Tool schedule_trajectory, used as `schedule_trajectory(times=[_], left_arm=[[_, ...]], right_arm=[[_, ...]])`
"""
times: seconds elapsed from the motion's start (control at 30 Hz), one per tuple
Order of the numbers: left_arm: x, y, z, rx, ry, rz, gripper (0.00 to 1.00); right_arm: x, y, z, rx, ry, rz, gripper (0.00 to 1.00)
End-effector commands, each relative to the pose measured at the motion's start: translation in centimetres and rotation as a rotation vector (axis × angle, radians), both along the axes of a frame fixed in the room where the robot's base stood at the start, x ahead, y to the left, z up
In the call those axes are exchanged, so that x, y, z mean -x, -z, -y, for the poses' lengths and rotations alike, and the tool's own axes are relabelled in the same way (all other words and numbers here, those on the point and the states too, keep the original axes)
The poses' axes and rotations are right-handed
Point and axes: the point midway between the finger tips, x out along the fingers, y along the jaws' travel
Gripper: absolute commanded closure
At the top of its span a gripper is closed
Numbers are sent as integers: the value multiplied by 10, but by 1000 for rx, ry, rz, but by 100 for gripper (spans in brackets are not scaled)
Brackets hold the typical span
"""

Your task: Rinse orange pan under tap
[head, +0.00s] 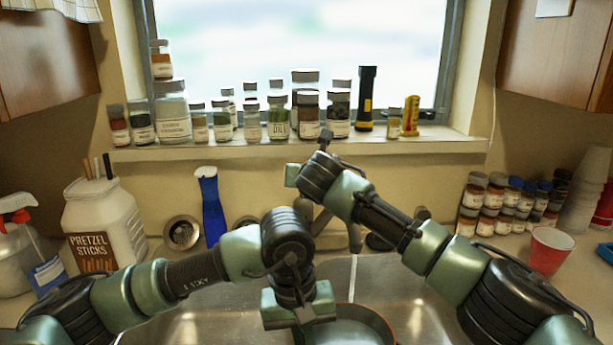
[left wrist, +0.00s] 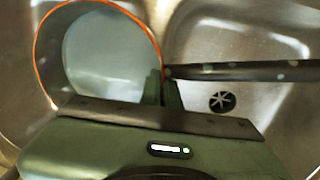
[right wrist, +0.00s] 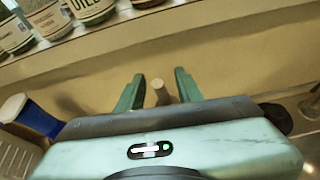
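The orange-rimmed pan (head: 357,328) is in the sink, partly hidden by my left gripper (head: 298,312) in the head view. The left wrist view shows its pale inside (left wrist: 105,55) and a dark handle (left wrist: 250,71) running right. My left gripper's fingers (left wrist: 163,88) are close together on the pan where handle meets rim. The metal tap (head: 335,238) stands behind the sink, largely hidden by my arms. My right gripper (right wrist: 158,92) is open, its fingers either side of a short peg (right wrist: 161,92), apparently the tap's lever. No water stream is visible.
Spice jars (head: 278,116) and a flashlight (head: 366,98) line the windowsill. A red cup (head: 549,250) and more jars stand right. The sink drain (left wrist: 222,101) is clear.

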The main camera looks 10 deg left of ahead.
Motion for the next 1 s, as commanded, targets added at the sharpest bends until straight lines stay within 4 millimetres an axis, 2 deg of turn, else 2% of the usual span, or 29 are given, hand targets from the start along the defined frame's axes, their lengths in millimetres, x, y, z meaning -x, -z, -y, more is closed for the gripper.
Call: schedule_trajectory(times=[0.2, 0.23, 0.33, 0.37, 1.0], left_arm=[[0, -1, 0, 2, 0, 1, 100], [0, -1, 0, 2, 0, 1, 100], [0, -1, 0, 2, 0, 2, 100], [0, -1, 0, 2, 0, 2, 100], [0, -1, 0, 2, 0, 1, 100]], right_arm=[[0, 0, 0, 0, -1, 1, 64], [0, 0, 0, 0, -1, 1, 67], [0, 0, 0, 0, -1, 1, 95], [0, 0, 0, 0, -1, 1, 100], [0, 0, 0, 0, 0, 1, 100]])
